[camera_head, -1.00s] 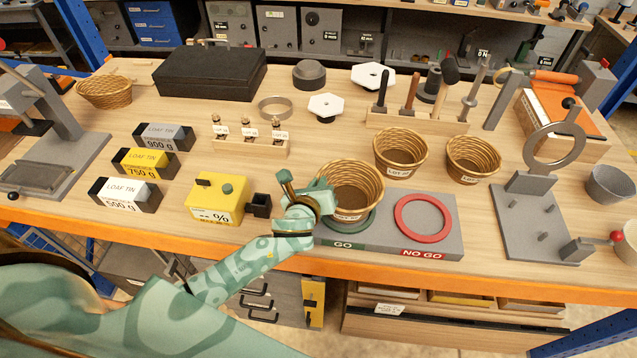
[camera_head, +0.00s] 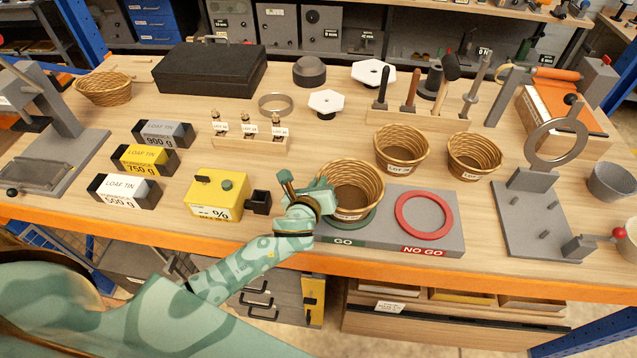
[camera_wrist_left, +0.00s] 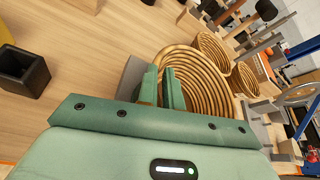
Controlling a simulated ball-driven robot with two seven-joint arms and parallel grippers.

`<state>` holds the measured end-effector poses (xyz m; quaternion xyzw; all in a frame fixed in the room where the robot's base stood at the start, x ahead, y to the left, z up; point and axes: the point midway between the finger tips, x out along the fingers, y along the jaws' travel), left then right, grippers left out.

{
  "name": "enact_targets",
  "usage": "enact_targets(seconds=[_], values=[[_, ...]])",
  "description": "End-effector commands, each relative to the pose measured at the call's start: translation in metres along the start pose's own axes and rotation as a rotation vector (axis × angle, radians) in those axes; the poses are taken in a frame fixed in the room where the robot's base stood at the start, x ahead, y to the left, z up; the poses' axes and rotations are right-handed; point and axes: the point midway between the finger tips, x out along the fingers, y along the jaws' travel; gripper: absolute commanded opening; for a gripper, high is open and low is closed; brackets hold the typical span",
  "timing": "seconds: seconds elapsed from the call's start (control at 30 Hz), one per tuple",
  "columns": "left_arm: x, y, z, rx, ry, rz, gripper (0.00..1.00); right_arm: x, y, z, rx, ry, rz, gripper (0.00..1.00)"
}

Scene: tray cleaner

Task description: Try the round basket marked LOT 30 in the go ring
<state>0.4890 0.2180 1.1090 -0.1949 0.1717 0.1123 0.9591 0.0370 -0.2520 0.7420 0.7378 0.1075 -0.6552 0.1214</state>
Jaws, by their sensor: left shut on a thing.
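A round wicker basket (camera_head: 352,190) is at the green go ring (camera_head: 362,224) on the grey gauge plate (camera_head: 450,243). The ring shows around the front and right of its base; I cannot tell whether the basket rests in it or hovers just above. Its small front label is too small to read. My left gripper (camera_head: 325,192) is shut on the basket's left wall; the left wrist view shows the fingers (camera_wrist_left: 163,90) pinching the basket's rim (camera_wrist_left: 195,72). The red no-go ring (camera_head: 424,217) is empty, to the right. My right gripper is not in view.
Two more labelled baskets (camera_head: 401,150) (camera_head: 474,157) stand behind the plate. A yellow meter (camera_head: 217,199) with a black cup (camera_head: 258,202) sits left of my gripper. A grey stand with a metal ring (camera_head: 530,215) is to the right. Loaf tins (camera_head: 125,191) stand at left.

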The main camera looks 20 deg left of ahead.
Motion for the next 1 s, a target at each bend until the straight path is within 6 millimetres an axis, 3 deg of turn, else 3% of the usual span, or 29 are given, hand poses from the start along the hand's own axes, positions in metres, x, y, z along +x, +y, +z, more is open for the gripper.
enact_targets(seconds=[0.6,0.63,0.7,1.0], values=[[0.0036,0.0025,-0.0078,-0.001,-0.001,-0.002,0.00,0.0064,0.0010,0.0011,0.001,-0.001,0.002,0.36],[0.0035,0.0023,-0.0073,-0.001,-0.001,-0.002,0.16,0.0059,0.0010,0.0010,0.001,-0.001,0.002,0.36],[0.0034,0.0023,-0.0072,-0.001,-0.001,-0.002,0.33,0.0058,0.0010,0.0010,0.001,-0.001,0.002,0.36],[0.0017,0.0031,-0.0082,0.001,0.001,0.000,0.33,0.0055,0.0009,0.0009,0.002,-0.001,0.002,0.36]])
